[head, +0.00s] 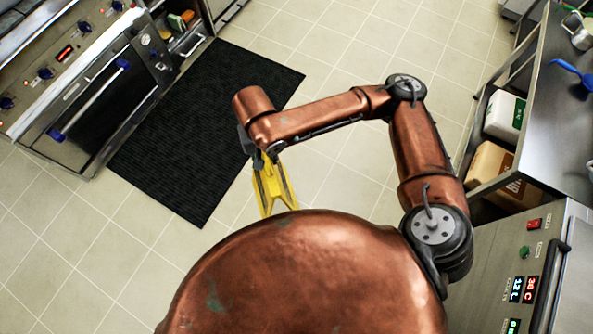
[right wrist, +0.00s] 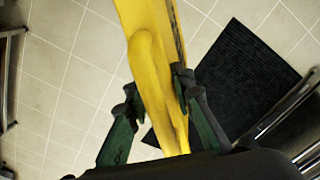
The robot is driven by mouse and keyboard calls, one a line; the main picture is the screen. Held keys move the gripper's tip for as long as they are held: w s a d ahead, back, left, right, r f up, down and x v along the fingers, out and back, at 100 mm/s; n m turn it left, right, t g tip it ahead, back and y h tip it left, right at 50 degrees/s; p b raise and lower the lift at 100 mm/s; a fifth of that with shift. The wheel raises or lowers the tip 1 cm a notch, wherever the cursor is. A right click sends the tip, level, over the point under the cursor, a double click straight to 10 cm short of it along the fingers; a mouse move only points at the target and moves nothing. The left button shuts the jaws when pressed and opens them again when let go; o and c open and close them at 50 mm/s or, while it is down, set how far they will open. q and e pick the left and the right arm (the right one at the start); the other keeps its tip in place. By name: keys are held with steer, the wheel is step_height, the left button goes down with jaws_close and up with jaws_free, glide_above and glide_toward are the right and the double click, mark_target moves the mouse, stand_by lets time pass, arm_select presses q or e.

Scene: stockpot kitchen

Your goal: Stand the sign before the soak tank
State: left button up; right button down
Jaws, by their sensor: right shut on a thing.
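The yellow sign (head: 270,188) hangs below my right gripper (head: 262,152) in the head view, over the tiled floor beside the black mat. Its lower end is partly hidden behind my copper body. In the right wrist view, the sign (right wrist: 155,70) runs between the two dark green fingers of my right gripper (right wrist: 156,85), which is shut on it. A steel unit (head: 540,255) with red and blue digits, a red switch and a dark handle stands at the lower right; it looks like the soak tank. My left gripper is not in view.
A black floor mat (head: 205,130) lies before the steel oven range (head: 90,100) at upper left. A steel table (head: 560,100) with boxes (head: 500,115) on its lower shelf stands at right. Tiled floor (head: 350,60) is clear at the top and lower left.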

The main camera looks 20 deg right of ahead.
steer(key=w+d+f+m, duration=0.1)
steer(key=w+f+m, duration=0.1)
steer(key=f, duration=0.3)
steer(key=w+d+f+m+b, duration=0.1)
steer(key=w+d+f+m, duration=0.1)
steer(key=w+f, duration=0.3)
steer(key=w+d+f+m+b, duration=0.1)
steer(key=w+f+m, duration=0.1)
steer(key=f, duration=0.3)
steer(key=shift+w+d+f, duration=0.2)
steer(key=shift+w+d, duration=0.05)
steer(key=shift+w, duration=0.4)
steer(key=d+f+m+b, duration=0.1)
steer(key=d+f+m, duration=0.2)
steer(key=d+f, duration=0.5)
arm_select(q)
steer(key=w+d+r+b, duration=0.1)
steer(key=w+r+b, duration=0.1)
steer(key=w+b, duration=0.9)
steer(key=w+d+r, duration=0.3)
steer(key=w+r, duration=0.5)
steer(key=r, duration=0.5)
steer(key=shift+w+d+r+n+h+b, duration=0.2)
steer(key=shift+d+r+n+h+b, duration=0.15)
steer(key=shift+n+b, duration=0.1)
arm_select(e)
steer(key=w+d+f, duration=0.1)
steer(key=w+f, duration=1.3)
steer(key=shift+w+d+f, duration=0.2)
